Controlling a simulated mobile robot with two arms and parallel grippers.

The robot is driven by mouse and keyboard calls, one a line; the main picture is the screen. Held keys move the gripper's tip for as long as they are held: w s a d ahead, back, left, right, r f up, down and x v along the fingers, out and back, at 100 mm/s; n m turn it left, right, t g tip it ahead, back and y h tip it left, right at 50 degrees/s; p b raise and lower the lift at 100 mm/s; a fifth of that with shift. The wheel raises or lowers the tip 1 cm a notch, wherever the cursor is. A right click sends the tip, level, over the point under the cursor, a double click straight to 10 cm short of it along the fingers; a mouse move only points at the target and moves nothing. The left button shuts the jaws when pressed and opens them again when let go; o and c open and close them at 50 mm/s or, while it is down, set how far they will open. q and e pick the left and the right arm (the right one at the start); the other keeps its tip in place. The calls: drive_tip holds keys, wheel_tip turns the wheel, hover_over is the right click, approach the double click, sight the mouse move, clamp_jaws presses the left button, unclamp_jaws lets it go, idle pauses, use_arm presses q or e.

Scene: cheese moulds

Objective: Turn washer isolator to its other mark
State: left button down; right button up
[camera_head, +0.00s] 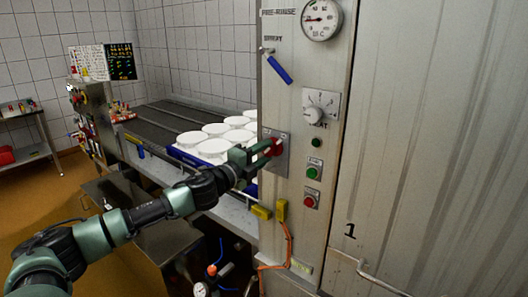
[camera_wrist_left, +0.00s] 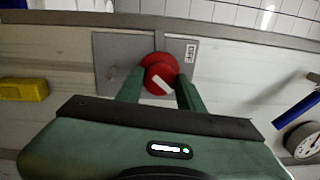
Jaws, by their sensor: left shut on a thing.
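The washer isolator is a red rotary knob (camera_head: 274,147) on a grey plate (camera_head: 281,160) fixed to the steel panel. In the left wrist view the knob (camera_wrist_left: 160,76) has a pale bar across its face, lying at a slant, and an "OFF" label (camera_wrist_left: 190,52) shows beside it on the plate. My left gripper (camera_head: 262,151) reaches the knob from the left. Its two green fingers (camera_wrist_left: 160,90) lie on either side of the knob and are shut on it. The plate's other markings are partly hidden by the fingers. My right gripper is not in view.
The panel also carries a dial gauge (camera_head: 321,19), a blue-handled lever (camera_head: 279,68), a heat dial (camera_head: 320,106), a green button (camera_head: 313,172) and a red button (camera_head: 310,200). White round moulds (camera_head: 213,147) stand in a blue tray on the conveyor behind my arm. A yellow box (camera_head: 282,210) sits below the isolator.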

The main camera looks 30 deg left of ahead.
use_arm(q)
drive_tip(key=shift+f+m, duration=0.15)
drive_tip(key=shift+m, duration=0.45)
drive_tip(key=c, duration=0.9)
unclamp_jaws()
drive_tip(key=s+b, duration=0.7)
drive_tip(key=b, duration=0.2)
drive_tip(key=shift+s+a+b, duration=0.2)
drive_tip(key=shift+s+b, duration=0.15)
drive_tip(key=shift+s, duration=0.05)
drive_tip(key=shift+f, duration=0.1)
